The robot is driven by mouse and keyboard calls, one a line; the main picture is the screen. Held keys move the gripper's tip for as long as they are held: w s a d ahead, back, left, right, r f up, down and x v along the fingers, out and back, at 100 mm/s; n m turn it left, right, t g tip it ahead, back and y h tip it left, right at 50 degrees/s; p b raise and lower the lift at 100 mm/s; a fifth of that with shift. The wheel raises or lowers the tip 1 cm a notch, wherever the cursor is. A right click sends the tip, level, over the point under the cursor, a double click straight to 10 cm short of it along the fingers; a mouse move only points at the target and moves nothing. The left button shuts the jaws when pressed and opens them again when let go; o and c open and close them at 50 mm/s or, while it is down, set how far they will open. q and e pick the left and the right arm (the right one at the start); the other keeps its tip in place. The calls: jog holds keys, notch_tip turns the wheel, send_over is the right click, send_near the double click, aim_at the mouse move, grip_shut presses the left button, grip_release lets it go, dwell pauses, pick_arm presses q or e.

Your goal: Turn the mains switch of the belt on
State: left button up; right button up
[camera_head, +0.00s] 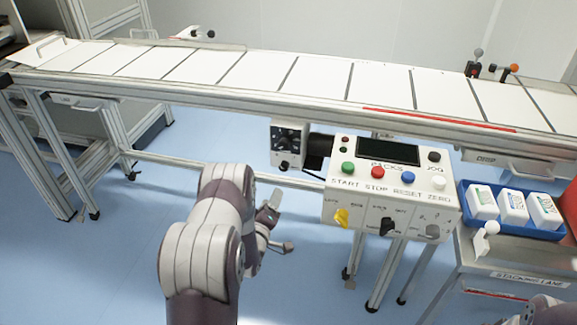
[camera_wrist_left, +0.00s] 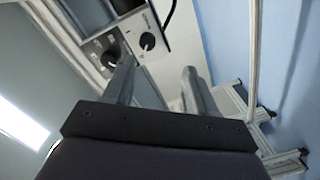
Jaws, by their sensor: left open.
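A grey drive box (camera_head: 287,143) hangs under the belt (camera_head: 315,78), with a dark dial on its face and a smaller dark knob (camera_head: 284,165) at its bottom. Neither view lets me read which is the mains switch. My left gripper (camera_head: 277,222) is open and empty, below the box and apart from it in the head view. In the wrist view its fingers (camera_wrist_left: 158,75) point toward the knobs. My right gripper is out of view.
A control panel (camera_head: 346,198) with coloured buttons, a dark display and yellow, black and grey knobs stands right of the gripper. A blue tray (camera_head: 478,233) of white packs is farther right. Frame legs stand below; blue floor (camera_head: 130,215) is clear at left.

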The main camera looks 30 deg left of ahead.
aim_at(283, 169)
pick_arm(q)
jog(key=shift+n+t, duration=0.3)
jog(key=shift+n, duration=0.1)
jog(key=b+x, duration=0.1)
jog(key=x, duration=0.3)
jog(key=r+x, duration=0.1)
jog(key=x, duration=0.3)
jog(key=b+x, duration=0.1)
jog(key=x, duration=0.3)
jog(key=shift+w+d+r+b, duration=0.1)
jog(key=shift+d+r+b, duration=0.05)
jog(key=shift+r+b, duration=0.15)
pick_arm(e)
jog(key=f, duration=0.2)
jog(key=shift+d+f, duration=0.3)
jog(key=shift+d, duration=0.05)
pick_arm(q)
jog(key=shift+c, duration=0.3)
grip_shut()
